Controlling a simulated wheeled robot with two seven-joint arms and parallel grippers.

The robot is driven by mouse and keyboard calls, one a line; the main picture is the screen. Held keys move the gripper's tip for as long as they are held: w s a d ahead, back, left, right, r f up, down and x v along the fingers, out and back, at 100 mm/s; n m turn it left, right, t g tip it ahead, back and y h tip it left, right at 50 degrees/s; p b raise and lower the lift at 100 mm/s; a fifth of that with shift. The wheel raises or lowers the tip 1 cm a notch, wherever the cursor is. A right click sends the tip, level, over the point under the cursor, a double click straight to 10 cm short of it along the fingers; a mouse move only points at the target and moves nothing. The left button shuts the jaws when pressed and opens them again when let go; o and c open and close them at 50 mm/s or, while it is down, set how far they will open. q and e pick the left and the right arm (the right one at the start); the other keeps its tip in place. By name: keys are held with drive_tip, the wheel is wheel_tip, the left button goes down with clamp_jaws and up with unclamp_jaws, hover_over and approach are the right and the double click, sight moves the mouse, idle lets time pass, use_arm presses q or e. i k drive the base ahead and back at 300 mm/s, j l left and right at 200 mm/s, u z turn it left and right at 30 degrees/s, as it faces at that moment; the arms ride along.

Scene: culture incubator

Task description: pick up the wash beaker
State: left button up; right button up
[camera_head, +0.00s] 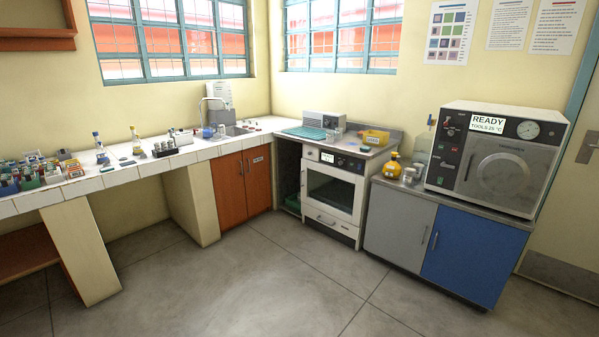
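Neither of my grippers is in view. I cannot tell for sure which vessel is the wash beaker. A small bluish cup-like vessel (208,132) stands on the white tiled counter just left of the sink (236,131). A small clear vessel (221,130) is at the sink's near left edge. Another clear glass vessel (409,175) stands on the right cabinet top, beside an orange-yellow flask (392,166). All are small at this distance, and their contents cannot be made out.
The tiled counter (120,177) runs along the left wall with racks, bottles and flasks. A white oven-like incubator (333,188) stands in the corner. A steriliser reading READY (497,158) sits on the grey and blue cabinet (475,254). The grey floor (250,290) is clear.

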sight(331, 134)
drive_tip(key=i+z, duration=0.1)
drive_tip(key=i, duration=0.45)
drive_tip(key=i+z, duration=0.1)
drive_tip(key=i, duration=0.4)
drive_tip(key=i+j+z, duration=0.15)
drive_tip(key=i, duration=0.4)
drive_tip(key=i+j+z, duration=0.1)
drive_tip(key=i, duration=0.4)
drive_tip(key=i+j+z, duration=0.1)
drive_tip(key=i+j, duration=0.15)
drive_tip(key=i, duration=0.25)
